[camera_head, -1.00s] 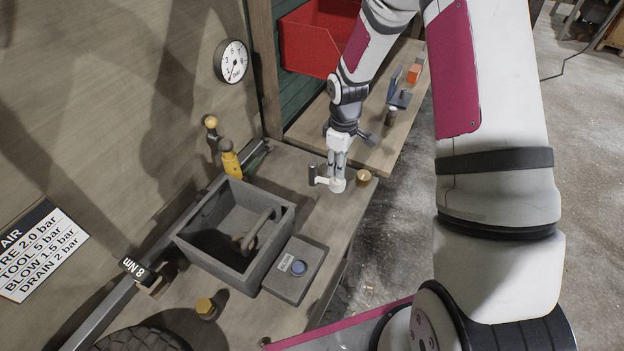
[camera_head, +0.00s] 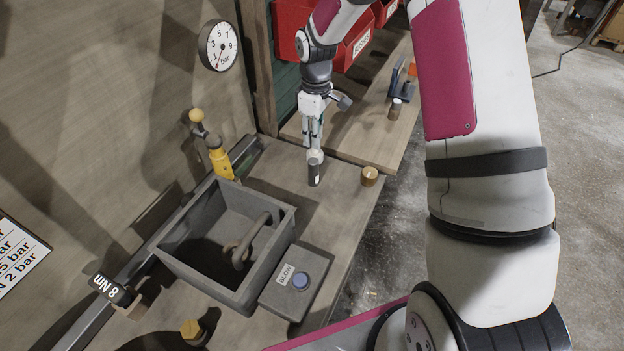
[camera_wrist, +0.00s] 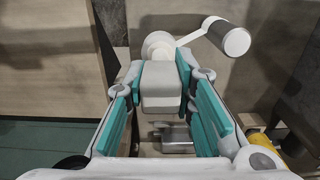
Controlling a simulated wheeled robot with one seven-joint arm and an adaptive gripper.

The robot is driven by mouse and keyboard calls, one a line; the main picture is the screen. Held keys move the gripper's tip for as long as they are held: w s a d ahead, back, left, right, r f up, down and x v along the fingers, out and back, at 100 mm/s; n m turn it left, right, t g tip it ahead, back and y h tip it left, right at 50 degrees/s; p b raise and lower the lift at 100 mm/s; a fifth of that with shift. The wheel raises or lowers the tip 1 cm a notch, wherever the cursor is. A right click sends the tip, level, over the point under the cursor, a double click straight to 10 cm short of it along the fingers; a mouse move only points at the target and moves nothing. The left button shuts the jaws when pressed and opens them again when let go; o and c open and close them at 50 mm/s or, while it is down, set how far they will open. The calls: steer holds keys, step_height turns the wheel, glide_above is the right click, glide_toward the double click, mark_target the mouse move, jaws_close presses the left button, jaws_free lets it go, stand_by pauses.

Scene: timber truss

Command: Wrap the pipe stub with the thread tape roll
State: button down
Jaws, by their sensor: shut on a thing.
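The pipe stub (camera_head: 314,176) is a short dark upright cylinder on the bench. White tape shows around it in the wrist view (camera_wrist: 229,38). My gripper (camera_head: 315,135) points down just behind the stub in the head view. It is shut on a pale block that appears to carry the thread tape roll (camera_wrist: 157,46), a white disc beyond the fingertips. A thin white strip runs from the roll to the stub in the wrist view. The roll is beside the stub, a small gap apart.
A brass cylinder (camera_head: 370,176) stands right of the stub. A grey open box (camera_head: 205,285) and a button box (camera_head: 293,283) are nearer. A yellow-bodied tool (camera_head: 220,162) stands to the left, by the wall. Red bins (camera_head: 345,48) are behind.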

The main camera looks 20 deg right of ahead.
steer(key=shift+w+a, duration=0.25)
steer(key=shift+a, duration=0.2)
stand_by(0.3)
steer(key=shift+a, duration=0.5)
steer(key=s+a+p, duration=0.4)
steer(key=s+a, duration=0.4)
steer(key=a, duration=0.1)
steer(key=s+d+p, duration=0.3)
steer(key=s+d, duration=0.1)
steer(key=s, duration=0.1)
steer(key=shift+s, duration=0.25)
steer(key=shift+r, duration=0.15)
